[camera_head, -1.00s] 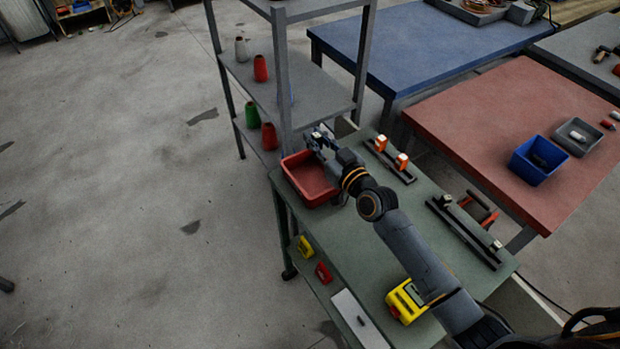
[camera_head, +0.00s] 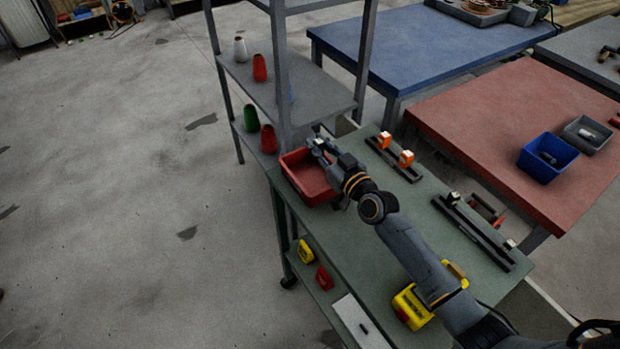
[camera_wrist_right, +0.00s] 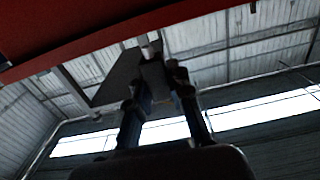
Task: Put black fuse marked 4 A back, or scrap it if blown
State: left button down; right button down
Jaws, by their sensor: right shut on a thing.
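My right gripper (camera_head: 317,145) is over the far rim of the red bin (camera_head: 290,181) on the green bench. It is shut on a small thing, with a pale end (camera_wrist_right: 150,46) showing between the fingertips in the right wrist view. That may be the fuse; its colour, marking and condition cannot be read. Two dark rails lie on the bench. One carries two orange-and-white blocks (camera_head: 406,158), the other (camera_head: 472,221) has pale-topped clips at its ends. A yellow device (camera_head: 412,306) stands nearer me, partly behind my arm. My left gripper is out of view.
A grey rack (camera_head: 310,95) with red, green and pale spools stands just beyond the bin. Yellow and red items and a white sheet (camera_head: 352,318) with a small dark piece lie on the lower shelf. A red-topped table (camera_head: 480,120) at right holds blue and grey bins.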

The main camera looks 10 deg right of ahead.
jog(key=c, duration=1.2)
grip_release()
jog(key=shift+o, duration=0.2)
jog(key=v, duration=1.2)
